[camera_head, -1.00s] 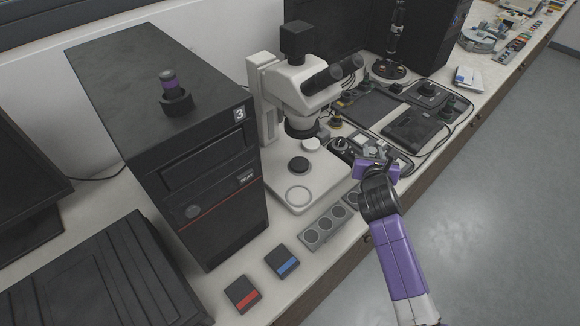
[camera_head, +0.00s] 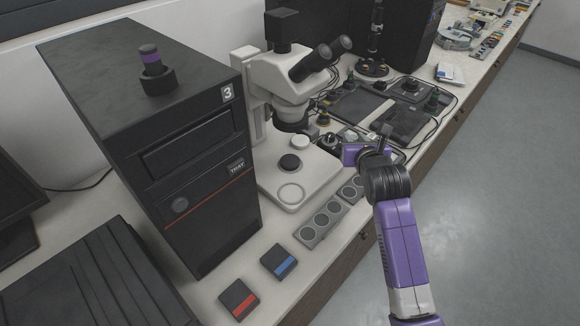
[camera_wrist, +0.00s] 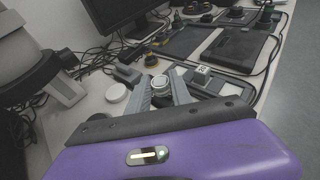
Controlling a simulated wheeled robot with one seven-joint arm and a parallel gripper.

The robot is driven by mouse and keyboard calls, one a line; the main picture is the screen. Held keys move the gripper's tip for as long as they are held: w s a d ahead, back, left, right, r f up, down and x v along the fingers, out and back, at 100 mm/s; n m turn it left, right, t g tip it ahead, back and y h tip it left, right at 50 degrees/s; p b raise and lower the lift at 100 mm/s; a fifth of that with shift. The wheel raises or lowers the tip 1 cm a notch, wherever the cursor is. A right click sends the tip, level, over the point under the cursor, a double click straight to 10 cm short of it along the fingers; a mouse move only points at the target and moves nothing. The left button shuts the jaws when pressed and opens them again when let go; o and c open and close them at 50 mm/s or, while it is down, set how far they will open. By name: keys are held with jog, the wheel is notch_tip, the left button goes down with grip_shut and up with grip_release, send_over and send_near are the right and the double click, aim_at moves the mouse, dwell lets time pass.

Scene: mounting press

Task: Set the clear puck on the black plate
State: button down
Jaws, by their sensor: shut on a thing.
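My gripper (camera_wrist: 160,92) is shut on a small round pale-grey piece with a ringed top, which looks like the clear puck (camera_wrist: 161,82). In the head view my gripper (camera_head: 367,154) is over the bench, right of the microscope base, and the puck cannot be made out there. A round black disc (camera_head: 290,162), which may be the black plate, lies on the pale microscope base (camera_head: 325,173), left of my gripper. Flat dark panels (camera_head: 404,122) lie beyond my gripper, so I cannot tell for sure which is the black plate.
A white disc (camera_head: 300,142) and a clear-looking ring (camera_head: 290,193) are also on the microscope base. A grey holder (camera_head: 320,222) with round recesses lies in front. The microscope head (camera_head: 290,80) overhangs the base. A tall black case (camera_head: 165,150) stands left. Cables run behind.

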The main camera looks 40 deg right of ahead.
send_over(290, 164)
jog(key=shift+r, duration=0.1)
jog(key=shift+s+d+f, duration=0.15)
jog(key=shift+f, duration=0.7)
notch_tip(290, 164, down, 5)
jog(key=shift+r, duration=0.1)
jog(key=shift+f, duration=0.3)
jog(key=shift+f, duration=0.15)
jog(key=c, duration=1.1)
grip_release()
jog(key=shift+c, duration=0.2)
